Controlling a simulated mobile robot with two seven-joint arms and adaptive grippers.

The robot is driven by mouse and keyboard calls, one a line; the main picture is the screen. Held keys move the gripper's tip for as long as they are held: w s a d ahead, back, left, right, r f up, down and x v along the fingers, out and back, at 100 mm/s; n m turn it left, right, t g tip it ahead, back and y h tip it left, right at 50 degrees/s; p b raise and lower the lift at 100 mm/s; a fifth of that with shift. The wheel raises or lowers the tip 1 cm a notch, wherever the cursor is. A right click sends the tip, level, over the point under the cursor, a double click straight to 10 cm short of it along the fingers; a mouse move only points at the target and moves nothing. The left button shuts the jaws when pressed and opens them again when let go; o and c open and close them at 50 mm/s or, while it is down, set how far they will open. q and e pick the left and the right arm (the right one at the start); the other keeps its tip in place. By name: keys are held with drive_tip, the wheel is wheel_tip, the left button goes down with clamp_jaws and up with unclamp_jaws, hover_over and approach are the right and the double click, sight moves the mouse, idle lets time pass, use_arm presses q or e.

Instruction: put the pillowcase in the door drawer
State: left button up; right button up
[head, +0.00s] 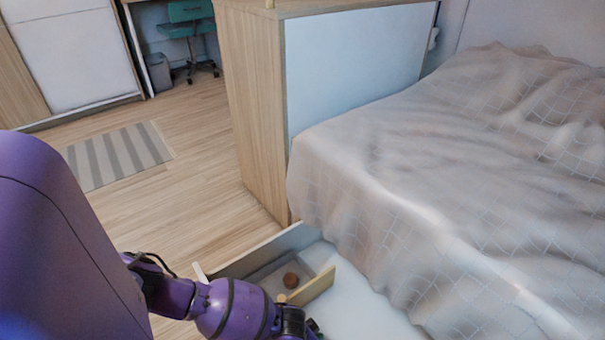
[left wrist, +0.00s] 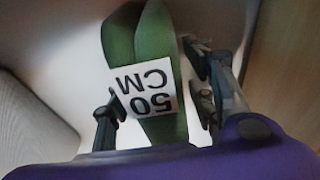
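An open drawer (head: 262,247) with pale walls and a wooden panel (head: 312,287) is beside the bed. My right gripper is out of view.
The bed with a rumpled pale cover (head: 440,180) fills the right. A wooden cabinet (head: 258,110) stands behind the drawer. Floor with a striped rug (head: 118,155) is free at the left.

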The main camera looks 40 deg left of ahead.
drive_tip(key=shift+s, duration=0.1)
use_arm(q)
drive_tip(key=shift+r, duration=0.2)
drive_tip(key=r+p, duration=0.2)
drive_tip(key=r, duration=0.1)
drive_tip(key=s+r+p, duration=0.1)
drive_tip(key=r+p, duration=0.1)
drive_tip(key=r, duration=0.2)
drive_tip(key=r+p, duration=0.2)
drive_tip(key=r, duration=0.1)
drive_tip(key=shift+s+a+r, duration=0.1)
drive_tip(key=shift+s+r, duration=0.2)
drive_tip(key=shift+r, duration=0.05)
drive_tip(key=shift+s+r+p, duration=0.1)
drive_tip(key=shift+r+p, duration=0.2)
drive_tip(key=shift+r, duration=0.2)
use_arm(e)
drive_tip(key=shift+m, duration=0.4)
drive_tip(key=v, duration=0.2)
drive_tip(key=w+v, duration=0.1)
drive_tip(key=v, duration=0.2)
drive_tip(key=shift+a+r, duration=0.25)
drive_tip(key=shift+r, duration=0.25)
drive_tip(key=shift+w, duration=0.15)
